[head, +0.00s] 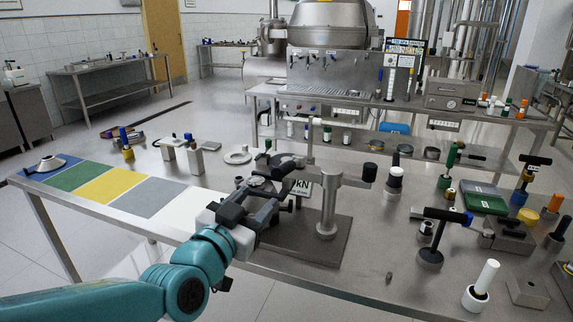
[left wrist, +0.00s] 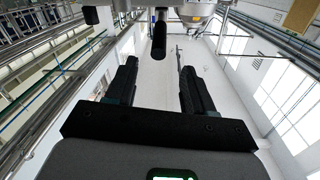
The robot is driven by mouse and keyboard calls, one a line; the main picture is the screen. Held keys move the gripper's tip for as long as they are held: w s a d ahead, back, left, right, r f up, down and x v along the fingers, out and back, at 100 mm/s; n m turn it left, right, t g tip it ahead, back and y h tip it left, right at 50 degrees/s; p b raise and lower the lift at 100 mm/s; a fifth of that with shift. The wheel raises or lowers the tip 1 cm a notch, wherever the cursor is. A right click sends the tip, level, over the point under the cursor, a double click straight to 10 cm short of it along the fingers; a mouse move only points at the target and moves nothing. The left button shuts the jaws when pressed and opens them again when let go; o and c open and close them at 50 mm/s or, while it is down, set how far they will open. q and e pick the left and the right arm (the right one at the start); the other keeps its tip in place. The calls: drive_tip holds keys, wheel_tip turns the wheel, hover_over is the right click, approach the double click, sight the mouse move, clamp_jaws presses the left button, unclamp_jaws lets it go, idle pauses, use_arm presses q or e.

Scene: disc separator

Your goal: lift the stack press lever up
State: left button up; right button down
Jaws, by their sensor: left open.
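The stack press stands on the steel table in the head view, with a grey column (head: 328,208), a flat base plate (head: 312,246) and a horizontal arm ending at the right in a black knob (head: 369,172). My left gripper (head: 276,190) is open and empty at the press's left side, partly covering it. In the left wrist view a black cylindrical handle (left wrist: 159,40) shows just beyond my open fingers (left wrist: 157,82), in line with the gap between them. It looks like the lever's grip. The fingers do not appear closed around it. Where the lever joins the press is hidden.
A colour-striped mat (head: 111,190) lies left of my arm. A kN sign (head: 302,188) stands behind the gripper. Black-handled tools (head: 432,250), a white-handled tool (head: 482,286) and a green box (head: 484,198) stand to the right. The front middle of the table is mostly clear.

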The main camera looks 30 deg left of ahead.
sight(285, 170)
use_arm(q)
drive_tip(key=w+a, duration=0.1)
drive_tip(key=w, duration=0.3)
drive_tip(key=w+p, duration=0.1)
drive_tip(key=w, duration=0.4)
drive_tip(key=w+a+p, duration=0.1)
drive_tip(key=w, duration=0.4)
drive_tip(key=shift+a+f, duration=0.1)
drive_tip(key=shift+a, duration=0.2)
clamp_jaws()
